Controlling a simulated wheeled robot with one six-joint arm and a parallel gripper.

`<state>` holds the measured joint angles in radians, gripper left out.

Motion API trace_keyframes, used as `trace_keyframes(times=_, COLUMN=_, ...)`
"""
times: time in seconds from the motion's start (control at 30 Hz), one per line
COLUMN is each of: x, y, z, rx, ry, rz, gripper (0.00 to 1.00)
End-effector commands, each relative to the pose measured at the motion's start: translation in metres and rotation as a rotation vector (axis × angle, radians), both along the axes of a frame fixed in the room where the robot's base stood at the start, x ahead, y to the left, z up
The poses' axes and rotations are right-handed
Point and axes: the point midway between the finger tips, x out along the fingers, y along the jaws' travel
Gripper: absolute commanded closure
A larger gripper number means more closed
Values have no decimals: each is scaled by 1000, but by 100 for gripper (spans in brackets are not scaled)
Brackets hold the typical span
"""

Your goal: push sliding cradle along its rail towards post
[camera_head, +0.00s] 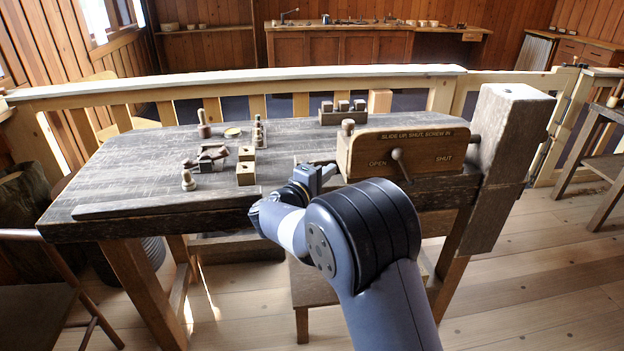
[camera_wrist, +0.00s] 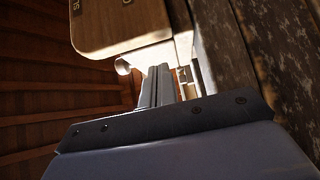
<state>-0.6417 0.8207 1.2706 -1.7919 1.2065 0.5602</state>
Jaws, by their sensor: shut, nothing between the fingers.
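A wooden block lettered "OPEN" and "SHUT" (camera_head: 425,148), which looks like the sliding cradle, stands at the right end of the bench. A lever sits on its front. A thick upright wooden post (camera_head: 508,150) stands to its right, with a short gap between. The rail under the block is mostly hidden. My gripper (camera_head: 330,170) is at the block's left end, low down. In the wrist view its shut fingers (camera_wrist: 159,86) hold nothing and lie beside the block's rounded end (camera_wrist: 118,22). I cannot tell whether they touch it.
A rack of blocks (camera_head: 343,112) stands behind. A pale wooden railing (camera_head: 240,80) runs along the back.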

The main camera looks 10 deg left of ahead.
Motion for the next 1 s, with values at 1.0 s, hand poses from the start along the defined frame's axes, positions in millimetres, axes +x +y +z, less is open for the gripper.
trace_keyframes(times=1.0, x=15, y=-55, z=-3, rx=3, ry=-2, rz=-3, gripper=100)
